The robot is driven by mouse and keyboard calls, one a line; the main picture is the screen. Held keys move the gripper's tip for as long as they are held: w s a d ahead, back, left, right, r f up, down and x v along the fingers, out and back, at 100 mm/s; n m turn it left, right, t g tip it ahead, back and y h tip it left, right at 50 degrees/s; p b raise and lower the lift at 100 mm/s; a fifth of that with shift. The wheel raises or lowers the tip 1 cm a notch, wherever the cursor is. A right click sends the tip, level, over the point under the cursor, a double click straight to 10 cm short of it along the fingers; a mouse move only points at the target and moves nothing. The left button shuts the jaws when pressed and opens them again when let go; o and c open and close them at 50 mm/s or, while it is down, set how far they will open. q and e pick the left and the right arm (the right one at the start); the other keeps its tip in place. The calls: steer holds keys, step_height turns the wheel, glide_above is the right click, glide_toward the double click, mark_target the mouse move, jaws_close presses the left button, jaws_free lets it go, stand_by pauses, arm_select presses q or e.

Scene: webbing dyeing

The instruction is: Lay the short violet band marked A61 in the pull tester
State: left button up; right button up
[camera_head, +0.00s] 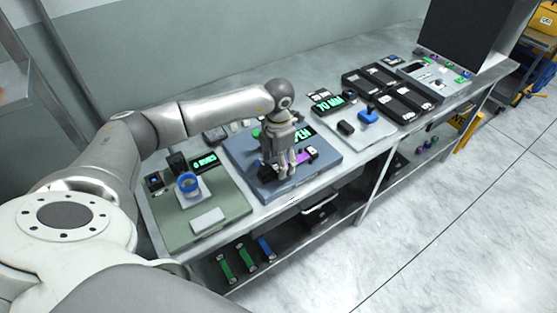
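The pull tester is a blue-grey plate (237,158) on the bench, with a green display (303,135) partly hidden by my arm; its visible letters read "PEN". A short violet band (304,156) shows at the tester, between dark parts, just right of my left gripper's fingers. I cannot read its mark, and its left part is hidden. My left gripper (281,170) points down over the tester, its fingertips close to the band. I cannot tell whether the fingers are open or shut on it. My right gripper is not in view.
Left of the tester, a green plate (222,221) holds a blue ring (189,183) and a "0"-reading display. To the right are a "70 MM" gauge (328,104), a blue-knobbed device (368,116), black trays (403,104) and a button panel (435,77). Green and blue bands lie on the lower shelf.

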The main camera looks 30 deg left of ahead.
arm_select(q)
steer(key=shift+r+p, duration=0.5)
steer(key=shift+r, duration=0.05)
step_height(320, 180, up, 12)
steer(key=b, duration=0.3)
steer(key=shift+b, duration=0.35)
